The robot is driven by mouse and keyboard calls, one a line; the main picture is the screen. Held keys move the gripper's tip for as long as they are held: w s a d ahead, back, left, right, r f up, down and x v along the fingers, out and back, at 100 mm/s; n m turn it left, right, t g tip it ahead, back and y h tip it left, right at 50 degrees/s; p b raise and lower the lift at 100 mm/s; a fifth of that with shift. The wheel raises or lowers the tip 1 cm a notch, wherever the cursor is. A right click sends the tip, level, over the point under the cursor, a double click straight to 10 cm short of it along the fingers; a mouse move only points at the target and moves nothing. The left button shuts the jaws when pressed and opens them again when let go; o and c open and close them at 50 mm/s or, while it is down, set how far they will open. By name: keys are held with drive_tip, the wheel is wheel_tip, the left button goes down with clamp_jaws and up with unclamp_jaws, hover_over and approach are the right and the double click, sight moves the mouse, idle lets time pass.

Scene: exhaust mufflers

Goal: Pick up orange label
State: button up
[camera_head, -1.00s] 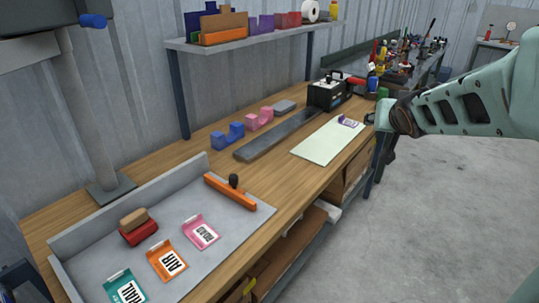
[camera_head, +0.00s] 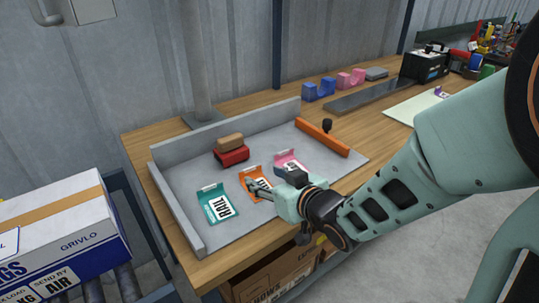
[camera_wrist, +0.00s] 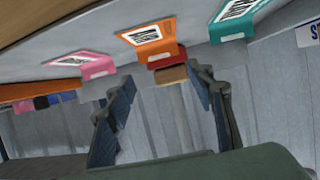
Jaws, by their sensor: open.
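The orange label (camera_head: 246,178) lies on the grey tray on the workbench, between the teal label (camera_head: 207,197) and the pink label (camera_head: 287,158). My gripper (camera_head: 259,186) reaches in from the right over the orange label and hides part of it in the head view. In the wrist view the orange label (camera_wrist: 155,49) shows its white AIR panel, above and ahead of the two fingers. My gripper (camera_wrist: 155,88) is open, with nothing between its fingers. The pink label (camera_wrist: 88,71) and teal label (camera_wrist: 232,27) lie to either side.
A red block with a tan block on it (camera_head: 230,149) stands behind the labels. An orange bar with a black knob (camera_head: 322,138) is at the tray's right. The tray wall (camera_head: 180,218) bounds the left side. A carton (camera_head: 60,225) stands at far left.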

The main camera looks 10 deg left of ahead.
sight(258, 173)
drive_tip(key=x, duration=0.5)
drive_tip(key=shift+w+f, duration=0.1)
drive_tip(key=shift+w, duration=0.05)
drive_tip(key=shift+x, duration=2.6)
drive_tip(key=shift+f, duration=0.1)
drive_tip(key=shift+c, duration=0.3)
drive_tip(key=c, duration=0.7)
